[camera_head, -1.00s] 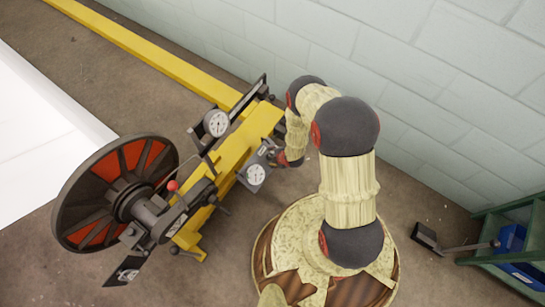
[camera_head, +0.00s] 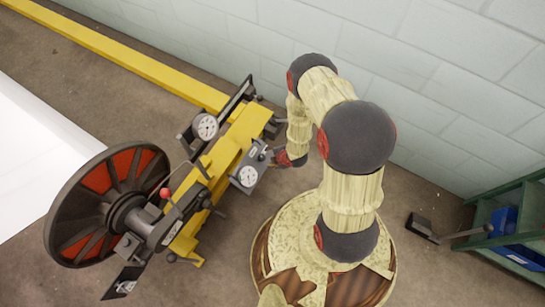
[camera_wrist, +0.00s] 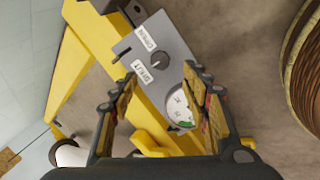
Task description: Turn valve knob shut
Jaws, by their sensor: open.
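The valve knob (camera_wrist: 158,60) is a small dark round knob on a grey panel (camera_wrist: 178,42) of the yellow machine. Two white labels on the panel seem to read open and shut; I cannot tell where the knob points. My gripper (camera_wrist: 160,74) is open in the wrist view, with a finger on each side of the knob's line. No contact with the knob is visible. In the head view the panel (camera_head: 262,166) is beside my wrist, and my gripper's fingers are not clearly seen there.
A white dial gauge (camera_wrist: 178,106) sits on the panel near the right finger. The yellow machine (camera_head: 228,150) carries another gauge (camera_head: 205,127) and a large red and black wheel (camera_head: 92,182). A block wall (camera_head: 420,80) stands behind. A green shelf (camera_head: 484,212) is at right.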

